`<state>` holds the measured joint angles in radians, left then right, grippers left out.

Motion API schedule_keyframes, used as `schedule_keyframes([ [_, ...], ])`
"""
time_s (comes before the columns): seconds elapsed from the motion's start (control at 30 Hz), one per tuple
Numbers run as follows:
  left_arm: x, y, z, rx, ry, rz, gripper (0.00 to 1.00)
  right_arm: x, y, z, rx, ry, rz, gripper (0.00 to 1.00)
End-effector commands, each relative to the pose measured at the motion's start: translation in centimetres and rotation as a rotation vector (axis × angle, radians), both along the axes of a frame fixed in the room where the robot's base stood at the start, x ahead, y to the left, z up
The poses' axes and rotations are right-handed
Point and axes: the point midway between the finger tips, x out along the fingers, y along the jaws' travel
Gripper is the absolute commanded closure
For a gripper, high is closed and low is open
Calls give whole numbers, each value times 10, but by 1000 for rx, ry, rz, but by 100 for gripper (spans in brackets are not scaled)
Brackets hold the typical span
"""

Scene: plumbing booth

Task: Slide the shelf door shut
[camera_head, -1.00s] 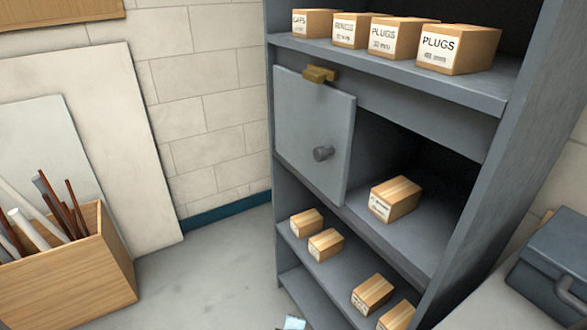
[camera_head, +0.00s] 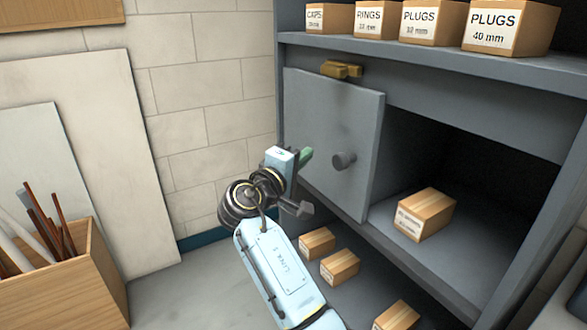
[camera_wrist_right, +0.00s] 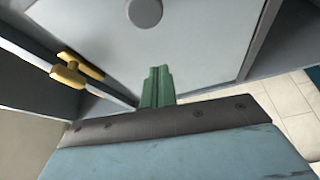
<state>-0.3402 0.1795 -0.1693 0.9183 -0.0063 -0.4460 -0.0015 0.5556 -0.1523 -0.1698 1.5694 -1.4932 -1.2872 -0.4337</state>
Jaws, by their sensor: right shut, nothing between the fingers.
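The grey shelf door (camera_head: 335,130) hangs in front of the left part of the middle shelf compartment; the right part stands open. Its round grey knob (camera_head: 343,160) sits low on the door's face. In the right wrist view the door (camera_wrist_right: 195,45) fills the upper middle, with the knob (camera_wrist_right: 145,12) at the top edge. My right gripper (camera_head: 307,156) is shut and empty, just left of the knob; I cannot tell whether it touches the door. Its green fingers also show in the right wrist view (camera_wrist_right: 157,87). My left gripper is out of view.
A brass catch (camera_head: 341,69) sits at the door's top edge. A box (camera_head: 425,213) stands in the open compartment. Labelled boxes (camera_head: 433,20) line the shelf above, and smaller boxes stand below. A wooden crate of rods (camera_head: 70,275) stands at the lower left.

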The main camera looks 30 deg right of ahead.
Motion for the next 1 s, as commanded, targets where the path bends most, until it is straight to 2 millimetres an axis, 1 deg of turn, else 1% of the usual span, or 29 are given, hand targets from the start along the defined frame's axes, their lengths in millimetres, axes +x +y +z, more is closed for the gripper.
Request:
schedule_keyframes([
  [0.03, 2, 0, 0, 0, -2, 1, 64, 6, -11, 1, -2, -1, -2, 100],
  [0.17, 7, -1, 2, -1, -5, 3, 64, 19, -36, 2, -2, -1, -1, 100],
  [0.3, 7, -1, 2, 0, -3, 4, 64, 0, -37, -3, 1, 1, 2, 100],
  [0.5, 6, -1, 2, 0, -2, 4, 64, -16, -39, -5, 1, 2, 2, 100],
  [0.67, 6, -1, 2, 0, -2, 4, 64, -20, -40, -6, 1, 2, 2, 100],
  [1.0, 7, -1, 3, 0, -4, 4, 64, -20, -40, -6, 0, 3, 2, 100],
])
